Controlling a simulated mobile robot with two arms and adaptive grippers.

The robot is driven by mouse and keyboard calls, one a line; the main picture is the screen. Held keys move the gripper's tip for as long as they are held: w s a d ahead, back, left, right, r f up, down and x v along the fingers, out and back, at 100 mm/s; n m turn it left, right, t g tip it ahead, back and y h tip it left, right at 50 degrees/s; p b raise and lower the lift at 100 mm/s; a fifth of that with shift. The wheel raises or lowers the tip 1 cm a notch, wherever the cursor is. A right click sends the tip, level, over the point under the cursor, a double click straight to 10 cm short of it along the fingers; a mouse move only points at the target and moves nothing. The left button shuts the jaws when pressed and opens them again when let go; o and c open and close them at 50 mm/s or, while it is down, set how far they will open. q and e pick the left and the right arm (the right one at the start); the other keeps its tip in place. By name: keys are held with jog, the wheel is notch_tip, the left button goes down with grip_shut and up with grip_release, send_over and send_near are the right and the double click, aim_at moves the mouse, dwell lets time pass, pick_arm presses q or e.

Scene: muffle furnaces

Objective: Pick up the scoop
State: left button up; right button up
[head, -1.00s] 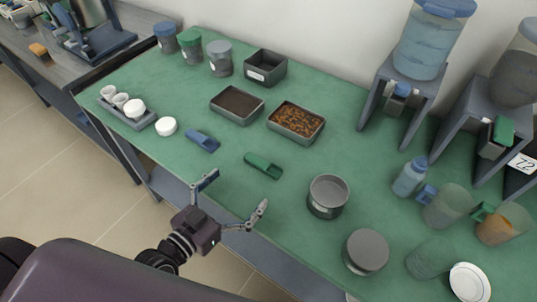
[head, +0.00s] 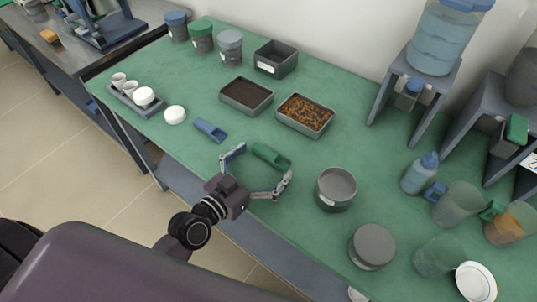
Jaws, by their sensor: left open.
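A green scoop (head: 271,156) lies on the green table top, in front of the two trays. A blue scoop (head: 210,130) lies to its left. My left gripper (head: 262,172) is open and empty, with its two fingers spread at the table's front edge. Its left fingertip is close to the near end of the green scoop, and its right finger reaches beside the scoop's right end. I cannot tell whether either finger touches the scoop. My right gripper is not in view.
Behind the scoops stand a tray of dark soil (head: 246,95) and a tray of brown pieces (head: 306,115). A round grey tin (head: 336,188) stands to the right of my gripper. Small white cups stand in a rack (head: 118,97) at the left. The green table (head: 200,165) is clear around the scoops.

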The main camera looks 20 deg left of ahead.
pick_arm(q)
jog(key=c, duration=1)
jog(key=shift+c, duration=0.5)
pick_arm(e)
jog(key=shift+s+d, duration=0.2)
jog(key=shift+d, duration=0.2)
pick_arm(q)
notch_tip(320, 180, up, 20)
jog(key=p, duration=0.4)
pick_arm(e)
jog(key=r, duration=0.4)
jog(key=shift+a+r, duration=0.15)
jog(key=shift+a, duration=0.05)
pick_arm(q)
jog(key=o, duration=0.4)
jog(key=shift+c, duration=0.2)
jog(key=c, duration=0.5)
